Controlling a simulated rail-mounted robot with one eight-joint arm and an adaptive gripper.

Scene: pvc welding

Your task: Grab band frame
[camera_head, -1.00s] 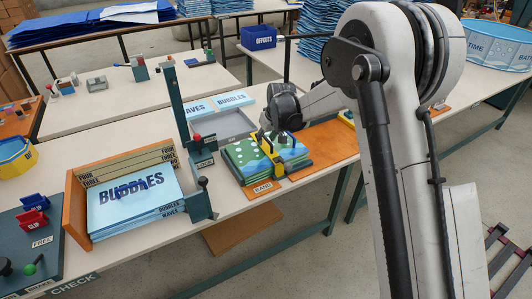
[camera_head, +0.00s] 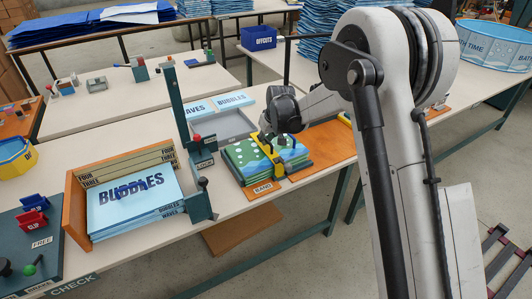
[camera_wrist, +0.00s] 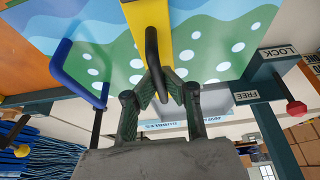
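The yellow band frame (camera_head: 267,150) lies across a green and blue sheet stack (camera_head: 246,163) on the orange board marked BAND. In the wrist view the yellow frame (camera_wrist: 152,22) has a black handle (camera_wrist: 152,48) rising from it. My gripper (camera_wrist: 160,80) is at this handle, with its two fingers angled inward on either side of the bar and closed onto it. The frame still lies against the sheets. In the head view my gripper (camera_head: 270,138) is partly hidden behind my wrist, above the frame's far part.
A post with LOCK and FREE labels (camera_wrist: 268,80) stands close beside the stack in the wrist view. A blue-handled bar (camera_wrist: 75,75) is on the other side. A grey tray (camera_head: 232,124) lies behind the stack. An orange-sided BUBBLES bin (camera_head: 76,205) stands left.

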